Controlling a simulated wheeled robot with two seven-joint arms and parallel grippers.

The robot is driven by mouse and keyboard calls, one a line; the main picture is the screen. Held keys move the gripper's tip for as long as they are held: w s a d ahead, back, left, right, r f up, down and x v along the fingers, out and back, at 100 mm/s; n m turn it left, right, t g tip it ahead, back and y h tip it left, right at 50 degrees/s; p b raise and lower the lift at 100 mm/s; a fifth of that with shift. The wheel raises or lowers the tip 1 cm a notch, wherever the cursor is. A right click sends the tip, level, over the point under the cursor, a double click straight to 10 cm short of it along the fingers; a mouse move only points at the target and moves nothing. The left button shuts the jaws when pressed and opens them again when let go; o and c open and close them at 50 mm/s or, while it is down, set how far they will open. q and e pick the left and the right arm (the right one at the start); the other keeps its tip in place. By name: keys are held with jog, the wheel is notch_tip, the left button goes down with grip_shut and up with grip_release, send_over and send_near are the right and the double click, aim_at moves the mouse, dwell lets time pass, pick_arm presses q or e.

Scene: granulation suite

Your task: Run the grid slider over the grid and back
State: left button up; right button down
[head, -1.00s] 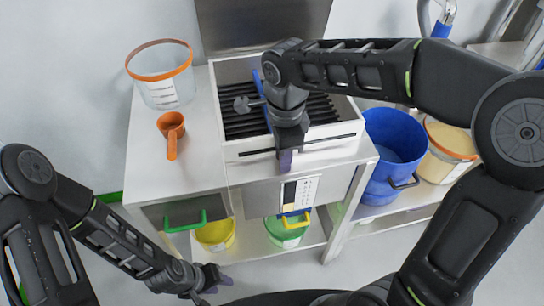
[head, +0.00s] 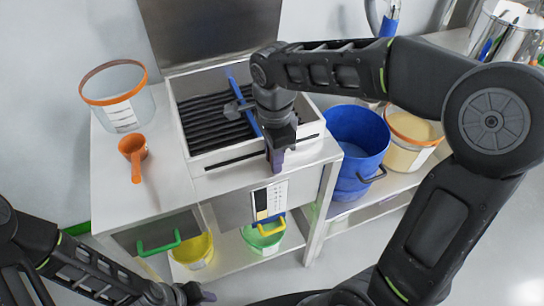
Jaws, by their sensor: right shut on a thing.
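The grid (head: 205,122) is a set of dark bars inside a white open-topped box on the steel bench. The grid slider (head: 233,80) is a blue bar lying across it from back to front, right of the middle, with a grey knob on its left side. My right gripper (head: 276,160) is at the box's front edge, shut on the slider's front end, which the gripper hides. My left gripper (head: 190,294) is low at the bottom edge, away from the box; its jaw opening is unclear.
A clear tub with an orange rim (head: 119,108) and an orange scoop (head: 134,152) stand left of the box. A blue bucket (head: 352,150) and a tub of pale powder (head: 408,145) stand to the right. Yellow (head: 193,250) and green (head: 264,240) buckets sit below.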

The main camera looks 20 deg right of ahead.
aim_at(320, 152)
jog(key=shift+w+d+r, duration=0.1)
jog(key=shift+r, duration=0.05)
jog(key=shift+d+p, duration=0.55)
jog(key=shift+d, duration=5.4)
jog(key=c, duration=1.2)
grip_release()
jog(key=shift+s, duration=0.25)
jog(key=shift+o, duration=0.2)
notch_tip(320, 152, up, 8)
jog(key=shift+f, duration=0.2)
